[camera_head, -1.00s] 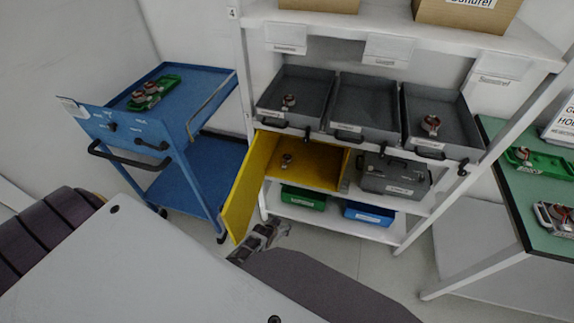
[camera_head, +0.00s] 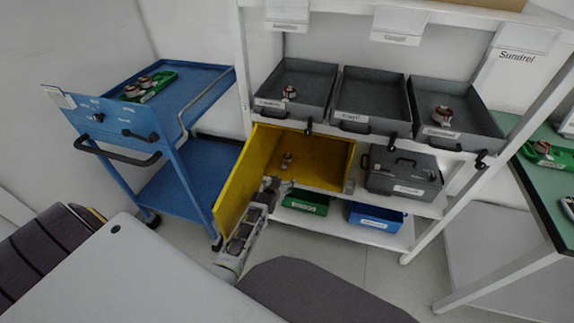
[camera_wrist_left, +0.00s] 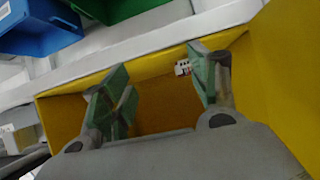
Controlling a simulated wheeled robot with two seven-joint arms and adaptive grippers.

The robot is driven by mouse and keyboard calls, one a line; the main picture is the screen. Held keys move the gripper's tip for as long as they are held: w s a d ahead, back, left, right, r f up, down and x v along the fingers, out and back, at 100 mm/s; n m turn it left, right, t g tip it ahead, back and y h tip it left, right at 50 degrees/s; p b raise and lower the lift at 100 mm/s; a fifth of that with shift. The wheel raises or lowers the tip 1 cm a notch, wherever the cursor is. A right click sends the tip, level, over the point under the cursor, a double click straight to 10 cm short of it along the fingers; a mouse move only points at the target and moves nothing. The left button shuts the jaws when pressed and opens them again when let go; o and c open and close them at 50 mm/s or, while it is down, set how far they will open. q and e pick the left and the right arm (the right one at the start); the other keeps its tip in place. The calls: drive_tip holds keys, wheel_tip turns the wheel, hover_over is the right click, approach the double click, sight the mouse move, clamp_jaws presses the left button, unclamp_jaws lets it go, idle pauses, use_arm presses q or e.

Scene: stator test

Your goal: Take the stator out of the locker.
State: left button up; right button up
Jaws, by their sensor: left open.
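The yellow locker (camera_head: 325,162) stands open under the grey trays, its door (camera_head: 240,180) swung out to the left. A small red and grey stator (camera_head: 287,160) sits inside on its floor, toward the left. My left gripper (camera_head: 278,186) is at the locker's front edge, just below and in front of the stator, open and empty. In the left wrist view, its green-padded fingers (camera_wrist_left: 160,78) are spread before the yellow locker (camera_wrist_left: 65,110). A small red and white piece (camera_wrist_left: 183,67) shows between them; I cannot tell whether it is the stator. My right gripper is out of view.
Grey trays (camera_head: 370,95) stand above, two holding stators. A grey case (camera_head: 400,172) is right of the locker; green (camera_head: 306,203) and blue (camera_head: 376,216) bins are below. A blue cart (camera_head: 200,160) stands left and a green-topped table (camera_head: 545,185) right.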

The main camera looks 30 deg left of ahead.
use_arm(q)
drive_tip(key=w+a+r+t+y+b, duration=0.1)
drive_tip(key=w+a+r+b, duration=0.2)
drive_tip(key=r, duration=0.1)
drive_tip(key=shift+a+r+n, duration=0.15)
drive_tip(key=shift+r+n, duration=0.15)
drive_tip(key=shift+r, duration=0.1)
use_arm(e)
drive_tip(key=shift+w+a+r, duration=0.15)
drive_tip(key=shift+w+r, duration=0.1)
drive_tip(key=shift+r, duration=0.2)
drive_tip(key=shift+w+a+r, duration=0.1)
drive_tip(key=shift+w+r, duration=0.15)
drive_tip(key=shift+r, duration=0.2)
